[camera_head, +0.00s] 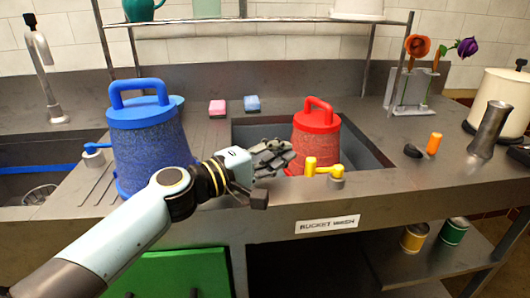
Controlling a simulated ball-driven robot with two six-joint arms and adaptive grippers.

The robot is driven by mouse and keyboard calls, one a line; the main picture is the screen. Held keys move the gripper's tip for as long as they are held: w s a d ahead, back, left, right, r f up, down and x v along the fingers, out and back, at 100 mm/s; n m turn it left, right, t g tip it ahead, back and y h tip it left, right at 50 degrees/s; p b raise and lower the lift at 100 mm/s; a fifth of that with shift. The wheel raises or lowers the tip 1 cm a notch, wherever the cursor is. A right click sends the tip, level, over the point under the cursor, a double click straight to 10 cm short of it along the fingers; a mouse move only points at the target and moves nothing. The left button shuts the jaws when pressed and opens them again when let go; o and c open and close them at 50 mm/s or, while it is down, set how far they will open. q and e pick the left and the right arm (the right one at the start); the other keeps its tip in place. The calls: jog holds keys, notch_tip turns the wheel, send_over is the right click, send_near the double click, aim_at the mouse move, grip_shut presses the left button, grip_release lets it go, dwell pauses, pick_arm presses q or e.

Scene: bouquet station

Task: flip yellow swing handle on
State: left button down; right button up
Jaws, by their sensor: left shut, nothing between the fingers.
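The yellow swing handle (322,168) sits on a grey round base (337,181) at the front rim of the sink, above the "BUCKET WASH" label. Its bar points left and ends in an upright yellow knob (310,166). My right gripper is not in view.
A red bucket (315,141) stands in the sink (363,150) right behind the handle. A blue bucket (148,150) stands on the left drainboard, near a blue handle (95,147). A dark grey vase (489,130) and an orange peg (434,144) stand at right.

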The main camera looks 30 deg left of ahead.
pick_arm(q)
jog(key=d+p, duration=0.1)
jog(key=d, duration=0.2)
jog(key=shift+w+r, duration=0.1)
jog(key=shift+w, duration=0.05)
jog(key=shift+s+d+p, duration=0.2)
jog(key=shift+s+p, duration=0.1)
jog(key=shift+p, duration=0.05)
